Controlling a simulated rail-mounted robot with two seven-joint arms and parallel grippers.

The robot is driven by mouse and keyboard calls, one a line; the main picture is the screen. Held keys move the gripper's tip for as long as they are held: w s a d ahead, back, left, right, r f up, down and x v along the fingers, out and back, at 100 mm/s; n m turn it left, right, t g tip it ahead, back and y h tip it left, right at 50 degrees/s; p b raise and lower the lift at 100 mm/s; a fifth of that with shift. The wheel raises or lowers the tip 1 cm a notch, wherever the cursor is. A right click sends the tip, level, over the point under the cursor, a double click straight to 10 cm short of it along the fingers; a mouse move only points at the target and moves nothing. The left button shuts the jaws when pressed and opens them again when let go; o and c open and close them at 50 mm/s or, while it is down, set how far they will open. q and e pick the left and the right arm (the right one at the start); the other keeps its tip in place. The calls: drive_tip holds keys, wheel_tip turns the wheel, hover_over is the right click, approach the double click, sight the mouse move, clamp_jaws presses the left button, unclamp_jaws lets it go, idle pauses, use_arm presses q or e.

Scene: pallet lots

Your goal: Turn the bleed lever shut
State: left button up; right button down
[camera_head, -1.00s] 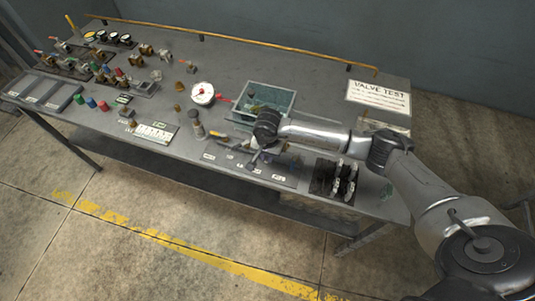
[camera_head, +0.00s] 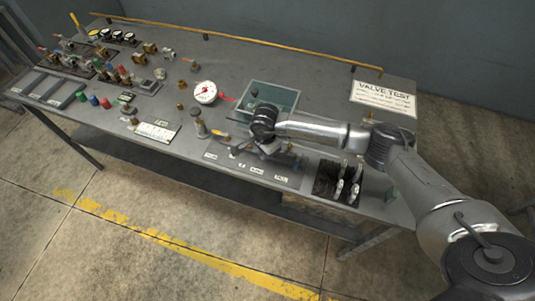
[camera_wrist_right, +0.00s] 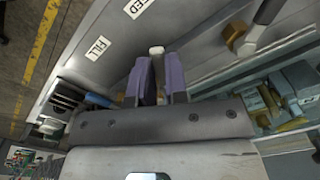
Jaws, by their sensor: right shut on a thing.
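The bleed lever (camera_wrist_right: 157,50) shows only as a pale tip between my right gripper's fingers in the right wrist view; the rest is hidden. My right gripper (camera_wrist_right: 160,78) is shut on it, beside the label ending in "ED" (camera_wrist_right: 135,8) and the "FILL" label (camera_wrist_right: 97,48). In the head view my right gripper (camera_head: 269,150) is low over the labelled grey panel (camera_head: 228,166) near the bench's front edge, and the wrist hides most of the lever. My left gripper is not in view.
A blue handle (camera_wrist_right: 98,98) lies close to the gripper. A brass valve (camera_wrist_right: 232,35) with a dark handle stands nearby. A glassy open bin (camera_head: 284,95) is behind the wrist, a dark rack (camera_head: 325,180) to the right, and a white gauge (camera_head: 205,92) to the left.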

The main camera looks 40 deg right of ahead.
drive_tip(key=m, duration=0.2)
drive_tip(key=w+m, duration=0.2)
drive_tip(key=m, duration=0.1)
drive_tip(key=shift+d+m+b, duration=0.2)
drive_tip(key=shift+m+b, duration=0.1)
drive_tip(key=m, duration=0.2)
drive_tip(key=shift+w+d+m, duration=0.25)
drive_tip(key=shift+w+m, duration=0.05)
drive_tip(key=m, duration=0.3)
drive_tip(key=shift+w+d, duration=0.3)
drive_tip(key=shift+d, duration=0.1)
drive_tip(key=shift+w+d+m, duration=0.1)
drive_tip(key=shift+m, duration=0.3)
drive_tip(key=c, duration=1.1)
unclamp_jaws()
drive_tip(key=shift+r, duration=0.1)
